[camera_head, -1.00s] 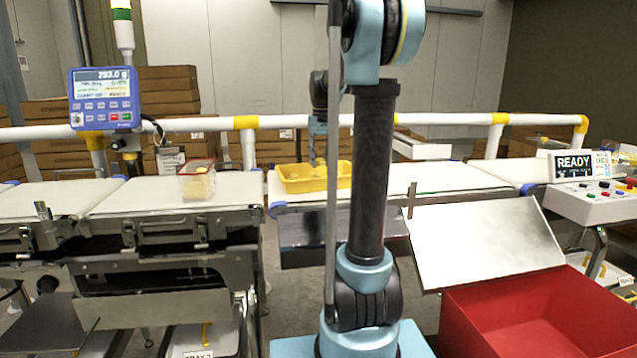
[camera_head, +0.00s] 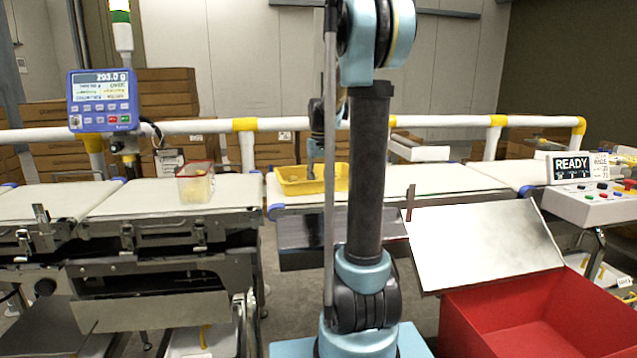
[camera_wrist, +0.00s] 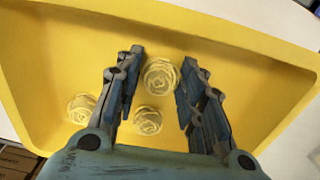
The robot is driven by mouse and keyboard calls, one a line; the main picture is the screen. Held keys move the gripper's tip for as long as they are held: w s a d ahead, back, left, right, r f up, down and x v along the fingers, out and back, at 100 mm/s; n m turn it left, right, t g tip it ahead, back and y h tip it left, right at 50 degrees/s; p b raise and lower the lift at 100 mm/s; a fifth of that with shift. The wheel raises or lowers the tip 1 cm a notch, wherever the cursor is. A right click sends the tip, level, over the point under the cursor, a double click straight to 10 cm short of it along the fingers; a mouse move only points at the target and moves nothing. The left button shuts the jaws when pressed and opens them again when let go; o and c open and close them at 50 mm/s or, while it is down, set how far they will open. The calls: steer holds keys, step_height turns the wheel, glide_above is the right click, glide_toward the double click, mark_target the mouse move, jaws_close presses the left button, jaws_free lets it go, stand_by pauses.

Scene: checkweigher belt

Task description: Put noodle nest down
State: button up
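Three pale yellow noodle nests lie on the floor of the yellow tray (camera_head: 325,186) and show in the wrist view: one at the top centre (camera_wrist: 160,75), one below it (camera_wrist: 148,120) and one at the left (camera_wrist: 80,108). My gripper (camera_wrist: 162,58) is open over the tray, with its fingers on either side of the top-centre nest. I see gaps between that nest and both fingers.
A clear red-rimmed container (camera_head: 196,184) with yellow contents stands on the left belt (camera_head: 120,200). The blue display (camera_head: 103,100) reads 293.0 g. A red bin (camera_head: 545,310) with a sloping metal plate (camera_head: 485,245) stands front right. The right belt (camera_head: 425,180) is clear beside the tray.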

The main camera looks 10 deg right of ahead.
steer(key=o, duration=0.4)
step_height(320, 180, up, 12)
steer(key=s+f+t, duration=0.1)
steer(key=s+f, duration=0.3)
steer(key=s, duration=0.6)
steer(key=s+f, duration=0.5)
steer(key=s, duration=0.5)
steer(key=shift+m+t, duration=0.5)
steer(key=shift+t, duration=0.1)
steer(key=s+f, duration=0.9)
steer(key=f, duration=0.1)
steer(key=s+a+f, duration=0.1)
steer(key=s+f, duration=0.4)
steer(key=f, duration=0.1)
steer(key=shift+s, duration=0.3)
steer(key=shift+w+f, duration=0.25)
steer(key=shift+w, duration=0.2)
